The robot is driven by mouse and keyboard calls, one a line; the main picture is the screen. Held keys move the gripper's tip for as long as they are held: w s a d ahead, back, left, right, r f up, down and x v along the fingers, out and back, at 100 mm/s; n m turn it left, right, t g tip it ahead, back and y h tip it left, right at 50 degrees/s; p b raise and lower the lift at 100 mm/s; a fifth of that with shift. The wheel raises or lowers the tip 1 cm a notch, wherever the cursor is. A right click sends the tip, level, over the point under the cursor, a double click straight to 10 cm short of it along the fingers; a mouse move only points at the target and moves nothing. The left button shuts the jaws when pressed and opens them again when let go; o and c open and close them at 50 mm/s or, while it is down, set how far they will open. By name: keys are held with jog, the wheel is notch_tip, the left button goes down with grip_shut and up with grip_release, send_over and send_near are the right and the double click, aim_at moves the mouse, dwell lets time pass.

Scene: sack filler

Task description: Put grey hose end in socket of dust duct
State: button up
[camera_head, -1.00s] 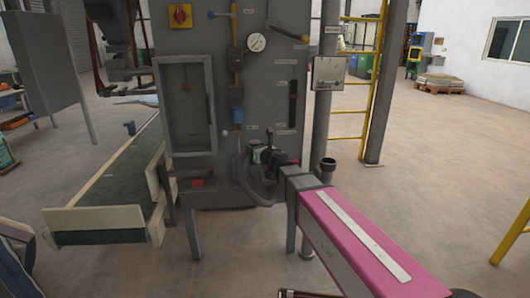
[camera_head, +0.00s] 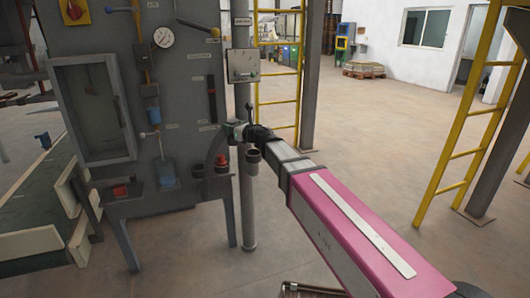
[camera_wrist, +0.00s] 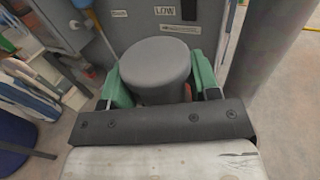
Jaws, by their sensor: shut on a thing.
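My gripper (camera_head: 238,132) is shut on the grey hose end. In the wrist view, the hose end (camera_wrist: 155,65) is a thick grey cylinder between green finger pads. The dust duct (camera_head: 247,205) is a vertical grey pipe to the right of the cabinet. Its socket (camera_head: 253,156) is a short, dark, cup-like stub on the pipe, opening upward. The gripper is above and slightly left of the socket, and the hose end appears apart from it.
The grey cabinet (camera_head: 190,75) with a gauge (camera_head: 163,38) stands close on the left. A shelf on it carries a blue part (camera_head: 166,172) and red buttons (camera_head: 120,190). A control box (camera_head: 243,65) is on the pipe above my gripper. The floor at right is open before yellow ladders (camera_head: 465,120).

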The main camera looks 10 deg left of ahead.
jog(key=shift+w+d+f, duration=1.05)
jog(key=shift+w+f, duration=0.35)
jog(key=shift+f, duration=0.3)
jog(key=shift+w+d+f, duration=1.05)
jog(key=shift+w+f, duration=0.3)
jog(key=shift+f, duration=0.4)
jog(key=shift+w+d+f, duration=1.05)
jog(key=shift+w+f, duration=0.35)
jog(key=shift+f, duration=0.3)
jog(key=o, duration=1)
jog(key=shift+f, duration=0.1)
